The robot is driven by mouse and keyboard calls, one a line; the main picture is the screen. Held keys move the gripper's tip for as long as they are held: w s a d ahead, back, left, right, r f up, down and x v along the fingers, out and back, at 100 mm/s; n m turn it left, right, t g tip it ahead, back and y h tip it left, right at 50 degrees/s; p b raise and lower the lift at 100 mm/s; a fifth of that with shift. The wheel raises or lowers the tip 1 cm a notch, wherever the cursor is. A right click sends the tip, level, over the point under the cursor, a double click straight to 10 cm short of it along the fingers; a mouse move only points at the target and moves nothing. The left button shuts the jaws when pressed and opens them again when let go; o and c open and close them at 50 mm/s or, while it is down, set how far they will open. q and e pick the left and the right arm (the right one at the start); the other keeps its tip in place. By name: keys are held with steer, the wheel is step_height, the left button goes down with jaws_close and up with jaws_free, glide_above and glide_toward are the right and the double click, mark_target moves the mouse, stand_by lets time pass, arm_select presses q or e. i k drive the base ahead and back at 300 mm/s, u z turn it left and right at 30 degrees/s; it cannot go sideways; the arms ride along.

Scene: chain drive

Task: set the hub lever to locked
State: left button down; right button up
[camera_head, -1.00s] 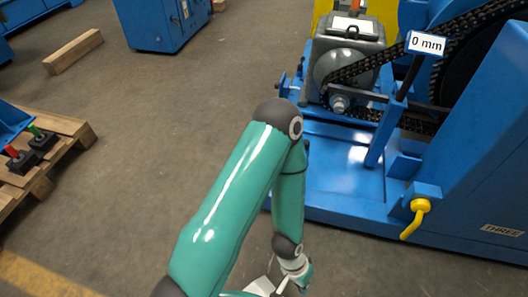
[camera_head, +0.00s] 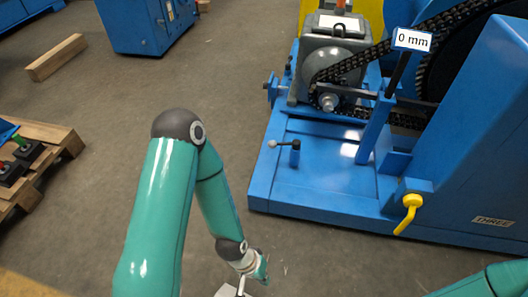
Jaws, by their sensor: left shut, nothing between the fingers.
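A yellow crank-shaped handle (camera_head: 409,212) hangs from a blue block at the right of the base. I cannot tell for sure which is the hub lever, and I see no locked mark. My left gripper (camera_head: 235,291) is at the bottom edge, mostly cut off, shut and empty, apart from the machine and nearer to me than both levers. My right arm (camera_head: 485,283) shows at the bottom right; its gripper is out of view.
A chain (camera_head: 360,55) runs from a grey gearbox (camera_head: 323,62) to a large wheel at right, under a "0 mm" sign (camera_head: 413,40). A pallet (camera_head: 45,150) with red and green levers stands at left. The floor between is clear.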

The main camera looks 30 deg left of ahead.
mark_target(296, 144)
steer(key=u, duration=0.05)
steer(key=i, duration=1)
steer(key=z, duration=0.05)
